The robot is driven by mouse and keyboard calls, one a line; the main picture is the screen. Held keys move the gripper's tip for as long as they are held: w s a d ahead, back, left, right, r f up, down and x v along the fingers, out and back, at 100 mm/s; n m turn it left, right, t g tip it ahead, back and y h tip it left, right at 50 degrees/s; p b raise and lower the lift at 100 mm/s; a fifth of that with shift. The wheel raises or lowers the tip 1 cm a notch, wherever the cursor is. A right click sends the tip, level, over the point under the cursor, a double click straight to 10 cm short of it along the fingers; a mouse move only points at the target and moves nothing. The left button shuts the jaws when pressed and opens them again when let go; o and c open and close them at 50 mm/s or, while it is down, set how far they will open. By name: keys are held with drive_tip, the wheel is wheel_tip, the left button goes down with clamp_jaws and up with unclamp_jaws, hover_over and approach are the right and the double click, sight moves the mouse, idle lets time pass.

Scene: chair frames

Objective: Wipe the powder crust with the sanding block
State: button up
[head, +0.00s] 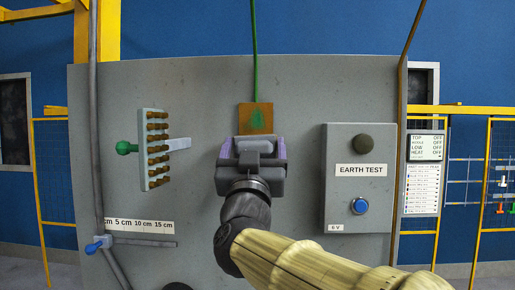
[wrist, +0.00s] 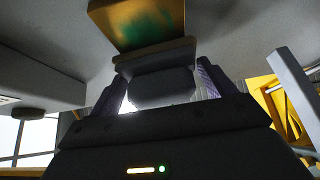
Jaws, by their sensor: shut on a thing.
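The powder crust (head: 257,121) is a green patch on a square orange-brown plate (head: 244,112) on the grey panel, and it also shows in the wrist view (wrist: 150,25). My gripper (head: 253,148), with purple-sided fingers, is just below the plate. It is shut on the sanding block (wrist: 160,86), a dark grey block with a tan face layer (wrist: 155,54) toward the plate. In the wrist view the block's tan edge overlaps the plate's lower edge; I cannot tell whether they touch. The gripper and block hide the plate's lowest part in the head view.
A green cable (head: 254,50) runs down to the plate. A rack with brown knobs (head: 153,150) sticks out at left. A grey EARTH TEST box (head: 358,200) stands out at right. A pipe with a blue valve (head: 97,245) is at far left. Bare panel lies between.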

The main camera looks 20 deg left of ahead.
sight(235, 150)
drive_tip(key=shift+a, duration=0.15)
drive_tip(key=shift+s+a+p, duration=0.2)
drive_tip(key=shift+a+p, duration=0.1)
drive_tip(key=shift+a, duration=0.5)
drive_tip(key=shift+s+a+p, duration=0.2)
drive_tip(key=shift+a+p, duration=0.05)
drive_tip(key=shift+a, duration=0.5)
drive_tip(key=shift+f, duration=0.15)
drive_tip(key=shift+f+b, duration=1.1)
drive_tip(key=shift+r, duration=0.1)
drive_tip(key=shift+w+d+b, duration=0.2)
drive_tip(key=shift+d+b, duration=0.25)
drive_tip(key=shift+d, duration=0.45)
drive_tip(key=shift+w+d+b, duration=0.15)
drive_tip(key=shift+d+b, duration=0.3)
drive_tip(key=shift+d, duration=0.4)
